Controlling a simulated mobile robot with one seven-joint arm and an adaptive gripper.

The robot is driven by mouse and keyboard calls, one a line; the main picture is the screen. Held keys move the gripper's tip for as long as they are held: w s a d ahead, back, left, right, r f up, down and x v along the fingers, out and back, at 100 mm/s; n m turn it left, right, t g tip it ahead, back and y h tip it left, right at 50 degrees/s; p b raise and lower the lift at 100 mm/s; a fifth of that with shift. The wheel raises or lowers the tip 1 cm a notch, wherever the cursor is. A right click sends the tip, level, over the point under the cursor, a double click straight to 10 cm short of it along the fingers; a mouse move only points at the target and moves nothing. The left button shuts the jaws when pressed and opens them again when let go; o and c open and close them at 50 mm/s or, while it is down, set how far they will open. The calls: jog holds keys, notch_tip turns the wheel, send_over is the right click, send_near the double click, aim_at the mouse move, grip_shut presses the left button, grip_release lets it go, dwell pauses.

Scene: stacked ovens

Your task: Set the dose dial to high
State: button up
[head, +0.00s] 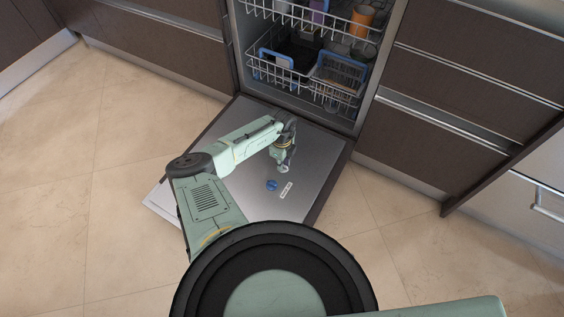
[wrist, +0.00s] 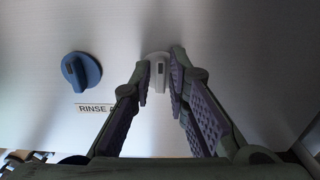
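The open dishwasher door (head: 312,165) lies flat with its steel inner face up. In the wrist view a small light grey dial (wrist: 157,68) with a dark mark on its grip stands on that face. My gripper (wrist: 160,68) has a fingertip on each side of this dial, very close to it; I cannot tell whether they touch it.
A blue dial (wrist: 81,70) stands left of the grey one, above a partly covered label (wrist: 96,107) reading "RINSE A". Dishwasher racks (head: 306,80) with dishes are behind the door. Drawer fronts (head: 425,135) flank it. Tiled floor (head: 85,170) is clear at left.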

grip_shut()
jog(key=shift+n+p, duration=0.3)
jog(key=shift+n, duration=0.1)
jog(key=n+p, duration=0.1)
jog(key=n, duration=0.1)
jog(key=n+p, duration=0.1)
jog(key=shift+s+r+n+p, duration=0.1)
jog(key=shift+s+n+p, duration=0.2)
jog(key=shift+n, duration=0.1)
jog(key=n+p, duration=0.2)
jog(key=n, duration=0.1)
jog(key=shift+n, duration=0.3)
jog(key=n+p, duration=0.1)
jog(key=n, duration=0.2)
jog(key=shift+s, duration=0.1)
jog(key=n+p, duration=0.2)
jog(key=n, duration=0.4)
jog(key=shift+s+d+n, duration=0.1)
jog(key=shift+d+n, duration=0.05)
jog(key=shift+n, duration=0.25)
jog(key=n, duration=0.5)
jog(key=shift+d+n, duration=0.1)
jog(key=shift+n, duration=0.3)
